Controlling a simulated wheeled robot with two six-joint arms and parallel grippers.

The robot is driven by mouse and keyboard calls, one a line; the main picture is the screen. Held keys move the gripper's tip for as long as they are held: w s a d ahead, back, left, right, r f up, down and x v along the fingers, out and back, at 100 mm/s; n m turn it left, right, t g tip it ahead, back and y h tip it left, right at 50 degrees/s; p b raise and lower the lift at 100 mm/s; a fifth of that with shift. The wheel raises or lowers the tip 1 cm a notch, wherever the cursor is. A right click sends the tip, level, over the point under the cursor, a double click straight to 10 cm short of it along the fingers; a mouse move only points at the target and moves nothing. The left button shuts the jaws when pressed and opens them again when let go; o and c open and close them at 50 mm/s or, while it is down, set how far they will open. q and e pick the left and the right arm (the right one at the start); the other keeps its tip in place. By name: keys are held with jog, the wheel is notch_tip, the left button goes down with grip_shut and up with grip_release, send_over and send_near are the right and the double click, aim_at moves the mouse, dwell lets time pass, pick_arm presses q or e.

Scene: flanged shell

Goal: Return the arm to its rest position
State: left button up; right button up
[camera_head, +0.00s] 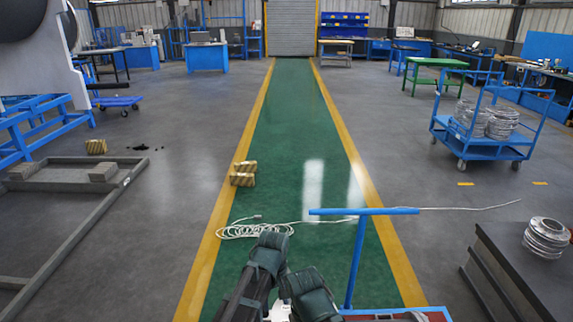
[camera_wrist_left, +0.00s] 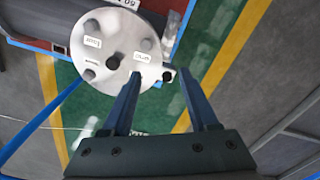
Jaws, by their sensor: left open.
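My left gripper (camera_wrist_left: 159,74) is open in the left wrist view, with its two blue-grey fingers apart and nothing held between them. A round silver flanged part (camera_wrist_left: 118,46) with bolts, a dark centre hole and small white labels lies beyond the fingertips; the left finger overlaps its lower edge in the picture. I cannot tell whether they touch. In the head view dark padded links of my arm (camera_head: 266,258) rise at the bottom centre, and the fingers cannot be made out there. My right gripper is not in view.
A cart with a blue handle (camera_head: 363,211) and red deck stands close in front. A dark table (camera_head: 510,265) at the right bears a stacked silver part (camera_head: 547,237). The lane beyond is clear.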

pick_arm(q)
jog(key=s+a+m, duration=0.2)
jog(key=s+a, duration=0.2)
jog(key=a, duration=0.3)
jog(key=s+a+m, duration=0.3)
jog(key=a, duration=0.4)
jog(key=s+d+r+m+y+p, duration=0.1)
jog(key=s+d+r+m+p, duration=0.2)
jog(key=d, duration=0.8)
notch_tip(320, 180, up, 3)
jog(key=s+p, duration=0.2)
jog(key=shift+s+m+p, duration=0.3)
jog(key=shift+p, duration=0.05)
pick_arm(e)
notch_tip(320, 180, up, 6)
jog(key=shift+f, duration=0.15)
pick_arm(q)
jog(key=shift+d, duration=0.1)
